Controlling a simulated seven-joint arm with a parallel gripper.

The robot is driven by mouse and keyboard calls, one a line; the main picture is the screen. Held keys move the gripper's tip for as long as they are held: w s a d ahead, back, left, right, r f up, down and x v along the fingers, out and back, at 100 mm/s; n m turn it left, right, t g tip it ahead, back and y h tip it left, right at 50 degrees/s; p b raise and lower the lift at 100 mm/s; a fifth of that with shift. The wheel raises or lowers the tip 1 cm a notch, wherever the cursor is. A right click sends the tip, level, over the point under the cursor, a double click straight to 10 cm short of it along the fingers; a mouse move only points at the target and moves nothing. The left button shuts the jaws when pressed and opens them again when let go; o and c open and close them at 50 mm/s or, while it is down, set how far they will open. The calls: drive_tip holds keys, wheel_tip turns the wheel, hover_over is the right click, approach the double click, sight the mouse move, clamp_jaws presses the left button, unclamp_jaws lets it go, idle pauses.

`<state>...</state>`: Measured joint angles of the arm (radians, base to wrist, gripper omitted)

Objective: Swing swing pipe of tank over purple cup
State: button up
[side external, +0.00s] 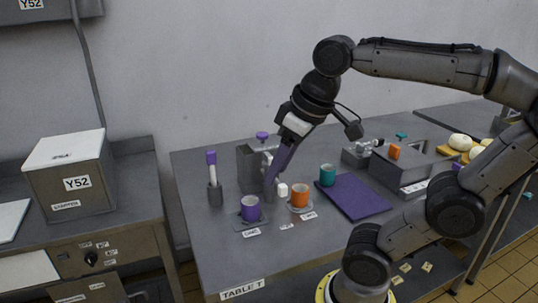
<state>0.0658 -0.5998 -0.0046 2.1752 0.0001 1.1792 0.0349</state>
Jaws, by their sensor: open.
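The tank (249,169) is a grey box near the back of the table, with a purple knob (262,135) above it. The purple cup (250,208) stands upright on a grey base in front of the tank, beside a label. My gripper (270,182) has long purple fingers pointing down at the tank's right front side, above and right of the purple cup. It is open. A small white block (282,190) shows right by the fingertips. The swing pipe is hard to make out, as the fingers cover that area; I cannot tell whether they touch it.
An orange cup (299,196) on a saucer stands right of the purple cup. A teal cup (327,175) stands near a purple mat (356,197). A holder (215,194) with a purple-topped stick is left. The table's front left is clear.

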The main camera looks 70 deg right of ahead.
drive_tip(key=w+d+r+m+g, duration=0.2)
drive_tip(key=w+d+r+m, duration=0.1)
drive_tip(key=w+d+r, duration=0.35)
drive_tip(key=m+g, duration=0.2)
drive_tip(key=m, duration=0.3)
hover_over(269, 155)
wheel_tip(269, 155, down, 6)
wheel_tip(269, 155, down, 13)
drive_tip(key=shift+w+f, duration=0.1)
clamp_jaws()
idle(0.4)
